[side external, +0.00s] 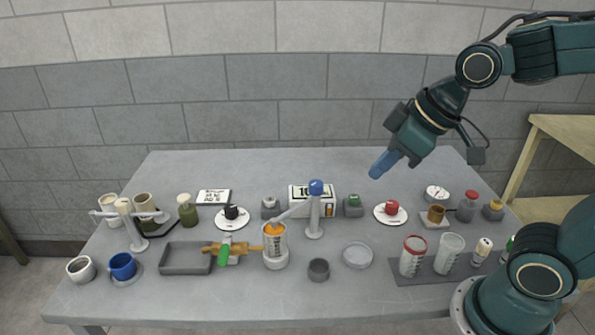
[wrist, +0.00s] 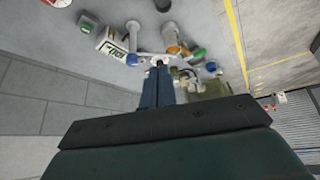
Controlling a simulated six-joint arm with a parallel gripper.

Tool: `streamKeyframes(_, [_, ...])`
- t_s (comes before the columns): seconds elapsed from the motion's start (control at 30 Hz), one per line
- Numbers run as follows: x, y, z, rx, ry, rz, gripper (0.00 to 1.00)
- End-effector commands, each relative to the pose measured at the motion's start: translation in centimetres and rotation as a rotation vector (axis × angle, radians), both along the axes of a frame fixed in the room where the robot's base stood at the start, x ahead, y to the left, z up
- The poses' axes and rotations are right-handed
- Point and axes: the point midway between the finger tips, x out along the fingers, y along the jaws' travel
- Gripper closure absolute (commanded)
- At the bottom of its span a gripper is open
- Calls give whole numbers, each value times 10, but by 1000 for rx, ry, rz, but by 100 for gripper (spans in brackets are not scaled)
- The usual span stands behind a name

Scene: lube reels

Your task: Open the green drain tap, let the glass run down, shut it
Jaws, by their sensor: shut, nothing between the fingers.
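The green drain tap (side external: 223,255) has its green handle hanging toward the front of the table, off a brass-coloured pipe (side external: 212,247). The pipe meets a clear glass (side external: 275,243) with markings and orange content at its top, on a pale round base. A white arm from a blue-topped post (side external: 315,207) reaches over the glass. My gripper (side external: 377,171) is shut and empty, high above the back right of the table, well away from the tap. In the wrist view my blue fingers (wrist: 158,70) are together; a small green part (wrist: 197,55) shows beyond them.
A grey tray (side external: 185,270) sits left of the tap and a small dark cup (side external: 319,269) right of the glass. A display box (side external: 327,208) stands behind. A red knob (side external: 392,208) and two beakers (side external: 413,256) are to the right. Cups and jars crowd the left.

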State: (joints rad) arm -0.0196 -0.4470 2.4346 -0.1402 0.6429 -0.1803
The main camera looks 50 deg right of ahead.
Motion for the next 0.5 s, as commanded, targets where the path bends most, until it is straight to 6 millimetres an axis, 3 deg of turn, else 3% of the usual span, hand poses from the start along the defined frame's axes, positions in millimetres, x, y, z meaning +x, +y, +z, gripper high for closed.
streamKeyframes(0.5, [72,46,-38,31,-42,267,100])
